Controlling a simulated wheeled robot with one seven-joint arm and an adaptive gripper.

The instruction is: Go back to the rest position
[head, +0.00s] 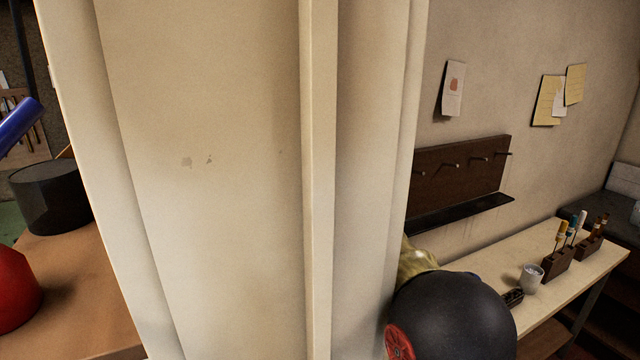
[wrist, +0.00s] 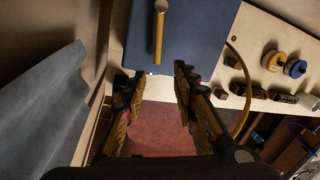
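My gripper (wrist: 156,84) shows in the wrist view with its two black and yellow fingers spread apart. Nothing is held between them; a reddish surface (wrist: 158,130) shows in the gap. A blue mat or board (wrist: 200,35) lies beyond the fingertips, and a tool with a yellow handle (wrist: 158,42) is on it. The fingers look apart from that tool. In the head view my gripper cannot be seen; a black rounded part, probably of my arm, is low at right and partly covers a brass-coloured piece (head: 415,260).
A cream pillar (head: 215,200) blocks the middle of the head view. A workbench (head: 500,262) at right holds a cup (head: 531,277) and tool blocks (head: 556,265), below a peg rail (head: 455,172). A brown table (head: 75,275) stands left with a black cylinder (head: 50,198). Grey cloth (wrist: 40,110) hangs left.

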